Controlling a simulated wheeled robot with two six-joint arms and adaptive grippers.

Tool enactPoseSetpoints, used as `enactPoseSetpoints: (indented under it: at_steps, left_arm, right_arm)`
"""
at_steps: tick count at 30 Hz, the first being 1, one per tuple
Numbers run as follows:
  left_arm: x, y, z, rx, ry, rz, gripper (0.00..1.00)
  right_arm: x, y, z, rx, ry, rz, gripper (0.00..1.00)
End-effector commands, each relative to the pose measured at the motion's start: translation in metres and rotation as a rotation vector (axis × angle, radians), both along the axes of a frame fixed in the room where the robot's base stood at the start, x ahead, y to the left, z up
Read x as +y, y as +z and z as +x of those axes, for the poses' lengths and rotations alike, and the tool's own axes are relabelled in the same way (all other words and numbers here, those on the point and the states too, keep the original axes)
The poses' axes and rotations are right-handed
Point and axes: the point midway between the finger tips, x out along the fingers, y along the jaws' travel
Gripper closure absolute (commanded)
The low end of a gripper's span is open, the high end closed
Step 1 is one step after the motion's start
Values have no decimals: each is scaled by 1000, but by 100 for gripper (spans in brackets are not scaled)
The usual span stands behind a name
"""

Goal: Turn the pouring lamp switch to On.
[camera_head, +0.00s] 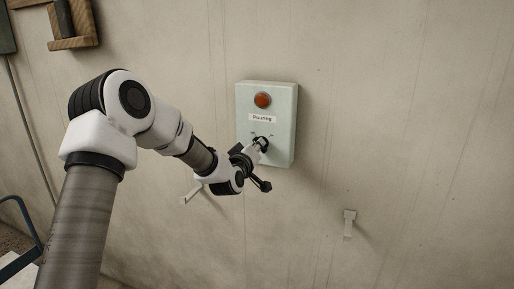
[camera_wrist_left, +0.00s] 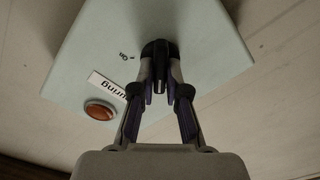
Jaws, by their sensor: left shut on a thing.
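A pale green switch box (camera_head: 284,130) labelled "Pouring" is fixed to the wall. A round orange-red lamp (camera_head: 263,100) sits near its top, above the white label (camera_head: 263,118). My left gripper (camera_head: 262,143) is at the lower part of the box, shut on the dark switch knob (camera_wrist_left: 159,52). In the left wrist view the box (camera_wrist_left: 195,35), the lamp (camera_wrist_left: 100,110) and part of the label (camera_wrist_left: 107,86) show, with an "On" mark (camera_wrist_left: 125,56) beside the knob. The gripper fingers (camera_wrist_left: 160,80) hide part of the knob. My right gripper is not in view.
A small white hook-like fixture (camera_head: 348,222) is on the wall at the lower right. A wooden frame (camera_head: 73,25) hangs at the upper left. A blue-grey rail (camera_head: 20,245) is at the lower left. The wall right of the box is mostly clear.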

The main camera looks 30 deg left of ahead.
Motion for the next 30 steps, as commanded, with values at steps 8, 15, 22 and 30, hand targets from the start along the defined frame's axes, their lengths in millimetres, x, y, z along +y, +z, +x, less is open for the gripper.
enactPoseSetpoints:
  at_steps: [8,15,22,30]
  left_arm:
    - [-1,-5,0,37,-2,134,100]
    - [-2,-5,0,88,-3,333,100]
    - [-2,-5,0,140,-4,546,100]
    - [-3,-6,0,202,-7,796,100]
  right_arm:
    - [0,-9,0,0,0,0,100]
    - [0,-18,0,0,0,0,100]
    - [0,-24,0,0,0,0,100]
    - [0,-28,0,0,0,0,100]
